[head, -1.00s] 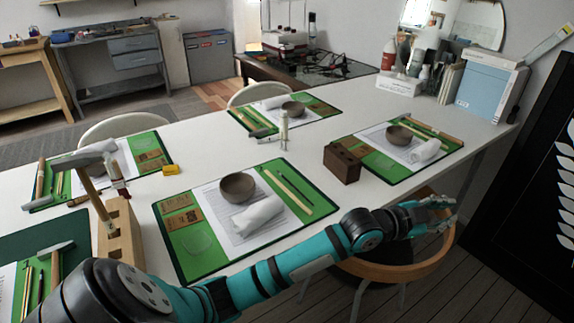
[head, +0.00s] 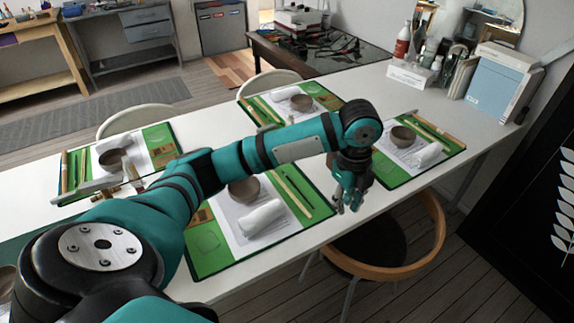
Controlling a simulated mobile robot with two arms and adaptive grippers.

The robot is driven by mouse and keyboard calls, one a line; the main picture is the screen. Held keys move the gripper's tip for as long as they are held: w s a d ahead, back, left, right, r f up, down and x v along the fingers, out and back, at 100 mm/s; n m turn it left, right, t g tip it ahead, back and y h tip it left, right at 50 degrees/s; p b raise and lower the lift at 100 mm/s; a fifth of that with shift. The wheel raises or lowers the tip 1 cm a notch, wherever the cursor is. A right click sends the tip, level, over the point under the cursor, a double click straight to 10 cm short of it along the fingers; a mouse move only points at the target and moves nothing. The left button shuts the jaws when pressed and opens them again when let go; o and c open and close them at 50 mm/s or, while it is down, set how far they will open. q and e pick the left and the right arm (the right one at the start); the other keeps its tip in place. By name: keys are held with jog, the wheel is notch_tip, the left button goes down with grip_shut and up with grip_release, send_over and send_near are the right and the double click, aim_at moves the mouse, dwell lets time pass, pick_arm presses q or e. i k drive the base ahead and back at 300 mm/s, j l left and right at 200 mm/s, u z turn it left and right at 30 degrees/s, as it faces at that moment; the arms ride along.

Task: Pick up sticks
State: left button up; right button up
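My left gripper (head: 346,206) points down just past the right edge of the near green mat (head: 222,262). Its fingers look apart, with nothing seen between them. On that mat, a pale wooden stick (head: 297,199) and a thin dark stick (head: 301,189) lie side by side, left of the gripper. More sticks lie on the right mat: a wooden one (head: 441,134) along its right edge. Sticks also lie on the left mat (head: 65,172) and the back mat (head: 262,111). My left arm hides part of the near mat. My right gripper is not in view.
The near mat also holds a brown bowl (head: 244,190) and a rolled white cloth (head: 262,217). The right mat has another bowl (head: 403,136). A wooden chair (head: 398,268) stands at the table's near edge, below the gripper. Bottles and a blue binder (head: 495,85) stand at the back right.

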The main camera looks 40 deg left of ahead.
aim_at(303, 209)
jog(key=i+j, duration=0.1)
jog(key=j, duration=0.3)
jog(key=i+j, duration=0.1)
jog(key=j, duration=0.3)
jog(key=i+j, duration=0.1)
jog(key=j, duration=0.3)
